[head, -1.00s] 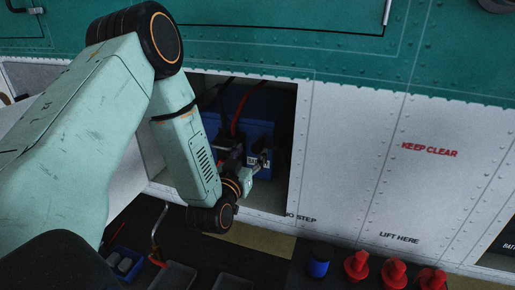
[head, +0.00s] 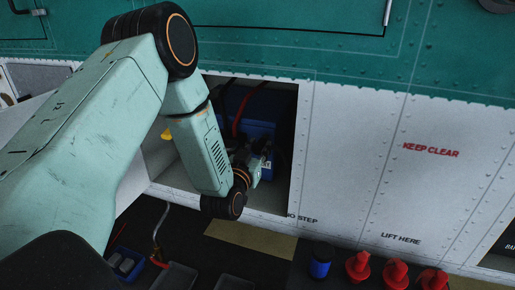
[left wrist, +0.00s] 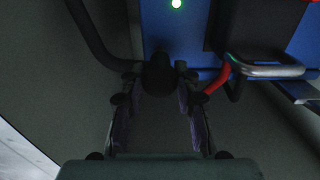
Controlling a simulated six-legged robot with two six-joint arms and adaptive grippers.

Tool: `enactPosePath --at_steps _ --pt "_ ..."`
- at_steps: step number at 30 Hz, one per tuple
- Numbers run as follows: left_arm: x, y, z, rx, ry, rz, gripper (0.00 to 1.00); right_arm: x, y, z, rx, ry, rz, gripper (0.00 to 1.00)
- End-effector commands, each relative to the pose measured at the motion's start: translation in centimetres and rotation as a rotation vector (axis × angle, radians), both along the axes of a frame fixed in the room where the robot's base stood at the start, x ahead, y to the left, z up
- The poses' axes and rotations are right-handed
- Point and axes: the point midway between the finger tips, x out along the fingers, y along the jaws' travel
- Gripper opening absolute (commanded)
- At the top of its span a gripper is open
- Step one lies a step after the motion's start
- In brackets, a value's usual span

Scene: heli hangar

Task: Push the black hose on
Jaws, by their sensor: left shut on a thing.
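A blue box (head: 262,130) sits inside the open bay of the white and green panel. In the left wrist view its blue face (left wrist: 185,20) shows a small lit green spot. My left gripper (head: 256,170) is inside the bay in front of the box's lower part, its fingers small and partly hidden by the wrist. In the left wrist view the gripper (left wrist: 160,88) is shut on the dark end of the black hose (left wrist: 92,38), close against the blue face. The hose curves up to the left. Whether its end sits on a fitting is hidden. My right gripper is not in view.
A red cable (head: 238,115) runs down at the box, and its red end (left wrist: 218,80) is right of the fingers beside a metal handle (left wrist: 268,68). Red caps (head: 358,266) and a blue cap (head: 320,262) stand below the bay. Trays (head: 174,277) lie at lower left.

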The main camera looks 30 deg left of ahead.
Motion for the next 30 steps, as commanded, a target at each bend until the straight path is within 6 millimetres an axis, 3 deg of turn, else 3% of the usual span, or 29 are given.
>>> enactPosePath --at_steps 7,20,30 --pt "-0.1 0.2 -0.1 -0.002 0.003 0.008 0.00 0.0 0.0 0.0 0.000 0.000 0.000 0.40" --pt "0.1 0.2 -0.2 -0.002 0.003 0.007 0.00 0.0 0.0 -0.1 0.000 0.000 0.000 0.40" --pt "2.9 0.9 -0.1 0.000 0.002 0.006 0.00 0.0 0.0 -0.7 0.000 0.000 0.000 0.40"
